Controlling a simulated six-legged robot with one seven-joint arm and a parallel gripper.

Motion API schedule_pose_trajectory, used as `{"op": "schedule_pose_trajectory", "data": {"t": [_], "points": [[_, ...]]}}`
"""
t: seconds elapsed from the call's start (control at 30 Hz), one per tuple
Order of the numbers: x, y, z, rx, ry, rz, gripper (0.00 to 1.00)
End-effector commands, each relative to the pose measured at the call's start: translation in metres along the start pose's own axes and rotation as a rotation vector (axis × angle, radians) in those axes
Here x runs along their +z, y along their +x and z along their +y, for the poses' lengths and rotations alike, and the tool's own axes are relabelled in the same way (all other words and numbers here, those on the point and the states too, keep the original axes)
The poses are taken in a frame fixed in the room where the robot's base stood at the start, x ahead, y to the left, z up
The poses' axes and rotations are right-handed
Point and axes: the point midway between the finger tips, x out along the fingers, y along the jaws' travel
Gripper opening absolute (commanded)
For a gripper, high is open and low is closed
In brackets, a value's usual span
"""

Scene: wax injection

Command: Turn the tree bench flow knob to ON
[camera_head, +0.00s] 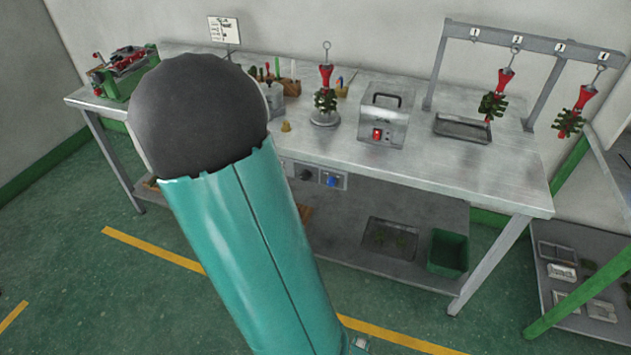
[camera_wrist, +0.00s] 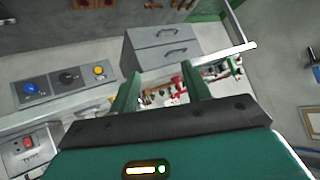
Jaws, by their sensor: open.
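A control panel with several knobs is on the bench's front edge. In the wrist view, its blue knob (camera_wrist: 30,87), black knob (camera_wrist: 68,77) and yellow knob (camera_wrist: 99,70) sit in a row on dark plates. In the head view, the blue knob (camera_head: 331,181) and black knob (camera_head: 305,174) show; my arm covers the panel's left end. I cannot read labels or knob positions, nor tell which is the flow knob. My gripper (camera_wrist: 160,68) is open and empty, its fingers apart from the panel, to its right in the wrist view. My arm hides it in the head view.
The metal bench (camera_head: 460,180) carries a box with a red switch (camera_head: 385,115), a red-and-green tree on a stand (camera_head: 325,100) and a tray (camera_head: 462,128). A green bin (camera_head: 447,253) stands on the lower shelf. In the wrist view, a drawer unit (camera_wrist: 163,47) is beyond my fingers.

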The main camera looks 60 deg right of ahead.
Motion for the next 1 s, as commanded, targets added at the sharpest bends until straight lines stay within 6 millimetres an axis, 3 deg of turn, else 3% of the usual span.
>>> {"op": "schedule_pose_trajectory", "data": {"t": [0.1, 0.3, 0.5, 0.6, 0.73, 1.0], "points": [[0.009, 0.036, 0.058, 0.126, 0.034, 0.098, 0.48], [0.024, 0.069, 0.157, 0.328, 0.032, 0.289, 0.48], [0.046, 0.071, 0.248, 0.513, -0.055, 0.479, 0.48], [0.057, 0.064, 0.281, 0.578, -0.117, 0.558, 0.48], [0.066, 0.055, 0.305, 0.626, -0.180, 0.627, 0.48], [0.060, 0.059, 0.319, 0.644, -0.206, 0.661, 0.48]]}}
